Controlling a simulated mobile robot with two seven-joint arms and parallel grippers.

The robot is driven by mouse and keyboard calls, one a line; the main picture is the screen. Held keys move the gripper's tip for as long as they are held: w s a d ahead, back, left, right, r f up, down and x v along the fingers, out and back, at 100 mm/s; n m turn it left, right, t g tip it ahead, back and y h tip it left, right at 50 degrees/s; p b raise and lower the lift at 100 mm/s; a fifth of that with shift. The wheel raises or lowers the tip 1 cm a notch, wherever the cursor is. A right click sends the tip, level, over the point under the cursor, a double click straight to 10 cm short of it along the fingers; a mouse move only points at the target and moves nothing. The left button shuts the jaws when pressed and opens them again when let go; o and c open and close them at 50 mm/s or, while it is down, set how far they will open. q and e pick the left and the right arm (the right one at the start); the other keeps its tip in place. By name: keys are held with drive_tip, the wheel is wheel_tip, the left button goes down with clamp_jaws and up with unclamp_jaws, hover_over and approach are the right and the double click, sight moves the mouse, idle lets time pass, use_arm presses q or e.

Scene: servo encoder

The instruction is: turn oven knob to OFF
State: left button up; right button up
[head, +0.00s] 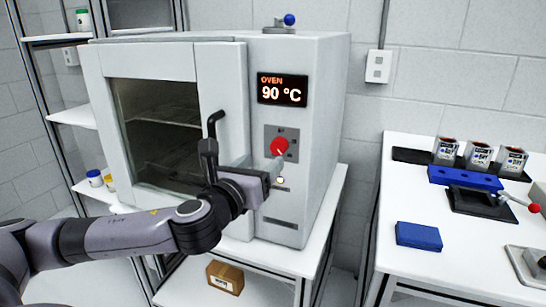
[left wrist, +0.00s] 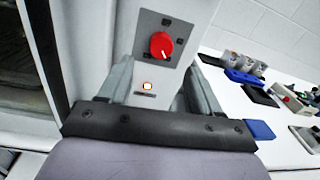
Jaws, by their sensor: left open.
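The red oven knob (head: 279,147) sits on a grey plate on the oven's front panel, below a display reading "OVEN 90 °C". The left wrist view also shows the knob (left wrist: 162,46), with a white pointer mark aimed toward its lower right. My left gripper (head: 268,168) is just below and in front of the knob. Its two fingers are apart, one on each side below the knob, with nothing between them. Whether a finger touches the panel I cannot tell. A small lit button (left wrist: 147,86) shows below the knob. My right gripper is out of view.
The oven (head: 315,130) stands on a white table, its door handle (head: 212,125) left of the knob, close to my wrist. A right-hand table holds a blue block (head: 418,236), a blue rack (head: 465,178) and several small containers. A cardboard box (head: 225,277) lies below.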

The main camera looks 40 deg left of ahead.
sight(277, 150)
use_arm(q)
drive_tip(key=shift+w+a, duration=0.2)
drive_tip(key=shift+w, duration=0.9)
drive_tip(key=shift+w+a, duration=0.15)
drive_tip(key=shift+w, duration=0.9)
drive_tip(key=shift+w+a, duration=0.2)
drive_tip(key=shift+w, duration=0.9)
drive_tip(key=shift+c, duration=0.4)
drive_tip(key=c, duration=1)
